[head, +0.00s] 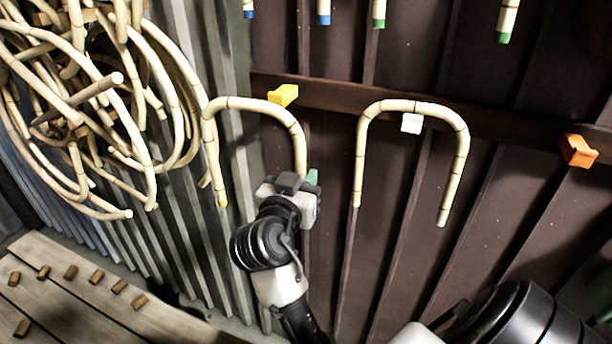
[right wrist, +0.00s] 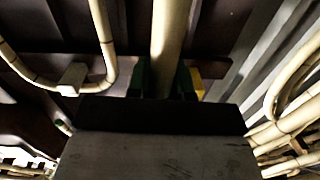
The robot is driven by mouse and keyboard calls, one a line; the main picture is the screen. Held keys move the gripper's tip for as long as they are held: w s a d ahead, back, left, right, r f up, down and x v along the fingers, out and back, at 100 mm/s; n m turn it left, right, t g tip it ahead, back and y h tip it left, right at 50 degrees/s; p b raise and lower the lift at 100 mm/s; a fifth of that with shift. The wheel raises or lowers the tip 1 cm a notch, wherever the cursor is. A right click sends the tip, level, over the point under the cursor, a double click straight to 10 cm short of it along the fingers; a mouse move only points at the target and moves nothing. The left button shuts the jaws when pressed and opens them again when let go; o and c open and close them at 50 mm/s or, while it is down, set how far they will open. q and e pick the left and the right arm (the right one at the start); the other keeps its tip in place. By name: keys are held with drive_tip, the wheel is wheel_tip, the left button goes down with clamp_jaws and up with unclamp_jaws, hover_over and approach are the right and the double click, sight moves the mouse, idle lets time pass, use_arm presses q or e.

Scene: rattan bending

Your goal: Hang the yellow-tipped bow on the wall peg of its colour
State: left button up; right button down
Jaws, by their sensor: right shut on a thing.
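The yellow-tipped bow (head: 212,150) is an upside-down U of pale jointed rattan; its yellow end hangs at the left. My right gripper (head: 291,186) is shut on the lower part of its right leg. In the right wrist view the held leg (right wrist: 169,45) runs up between green finger pads. The yellow peg (head: 284,95) sits on the dark wall rail, just above the right shoulder of the arch in the head view; I cannot tell whether they touch. The peg shows partly in the right wrist view (right wrist: 198,86), behind the gripper. My left gripper is out of view.
Another bow (head: 463,150) hangs at the white peg (head: 412,123). An orange peg (head: 578,150) is bare at the right of the rail (head: 340,94). Tangled rattan (head: 85,90) fills the upper left. A wooden bench (head: 60,300) with short pegs stands lower left. Colour-tipped ends hang above.

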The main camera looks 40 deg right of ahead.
drive_tip(key=shift+d+r+m+g+h, duration=0.2)
drive_tip(key=shift+r+m+g+h, duration=0.25)
drive_tip(key=shift+g, duration=0.25)
drive_tip(key=x, duration=0.3)
drive_tip(key=f+x, duration=0.1)
drive_tip(key=x, duration=0.6)
drive_tip(key=shift+w+d+f, duration=0.2)
drive_tip(key=shift+w+f, duration=0.05)
drive_tip(key=shift+f, duration=0.05)
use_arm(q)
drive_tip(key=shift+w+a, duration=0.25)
use_arm(e)
drive_tip(key=shift+w, duration=0.1)
drive_tip(key=shift+d, duration=0.1)
drive_tip(key=c, duration=0.9)
unclamp_jaws()
